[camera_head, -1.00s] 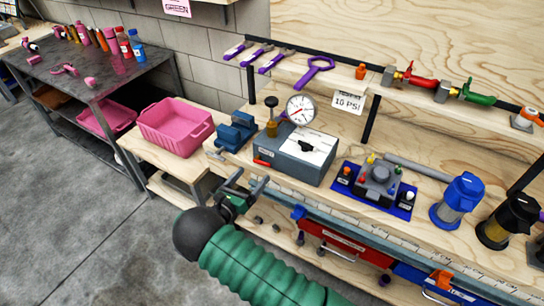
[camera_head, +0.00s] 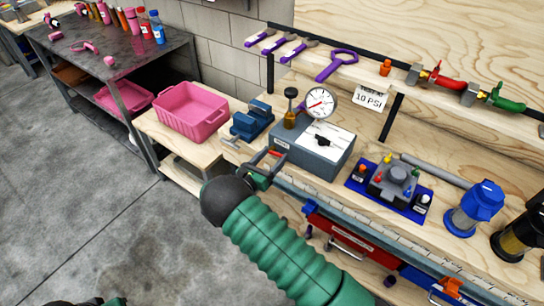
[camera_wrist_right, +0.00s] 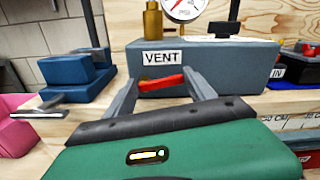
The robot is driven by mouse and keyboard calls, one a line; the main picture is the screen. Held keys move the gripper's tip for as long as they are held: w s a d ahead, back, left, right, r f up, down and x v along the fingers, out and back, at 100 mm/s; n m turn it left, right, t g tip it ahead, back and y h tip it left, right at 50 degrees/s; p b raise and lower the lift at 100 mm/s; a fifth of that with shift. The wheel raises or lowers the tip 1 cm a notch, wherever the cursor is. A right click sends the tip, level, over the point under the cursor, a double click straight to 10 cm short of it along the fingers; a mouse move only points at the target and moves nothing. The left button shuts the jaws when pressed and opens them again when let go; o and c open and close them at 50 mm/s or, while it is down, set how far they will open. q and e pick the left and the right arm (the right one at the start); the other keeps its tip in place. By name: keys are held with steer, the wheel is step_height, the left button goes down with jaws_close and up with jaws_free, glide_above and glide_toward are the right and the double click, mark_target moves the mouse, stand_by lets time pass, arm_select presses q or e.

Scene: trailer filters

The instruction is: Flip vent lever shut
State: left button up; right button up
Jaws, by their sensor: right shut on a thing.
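The grey vent box (camera_head: 312,152) stands on the wooden bench with a round dial gauge (camera_head: 320,103) and a brass fitting (camera_head: 290,118) on it. Its front has a VENT label (camera_wrist_right: 162,58) in the right wrist view. The red vent lever (camera_wrist_right: 160,83) sticks out below that label, lying nearly level. My right gripper (camera_head: 268,166) is at the front left of the box. In the right wrist view its fingers (camera_wrist_right: 162,90) are at both ends of the red lever, shut on it.
A blue vise (camera_head: 252,120) and a pink bin (camera_head: 190,112) lie left of the box. A blue tray with knobs (camera_head: 390,188) and a blue-topped canister (camera_head: 475,208) stand right. A red drawer (camera_head: 345,242) is below the bench edge.

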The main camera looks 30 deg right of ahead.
steer(key=shift+d, duration=0.2)
steer(key=c, duration=0.4)
steer(key=shift+f, duration=0.1)
steer(key=shift+w+a+f+m+b, duration=0.1)
steer(key=shift+f+m+b, duration=0.05)
steer(key=shift+m+b, duration=0.2)
steer(key=shift+m, duration=0.95)
steer(key=shift+f, duration=0.1)
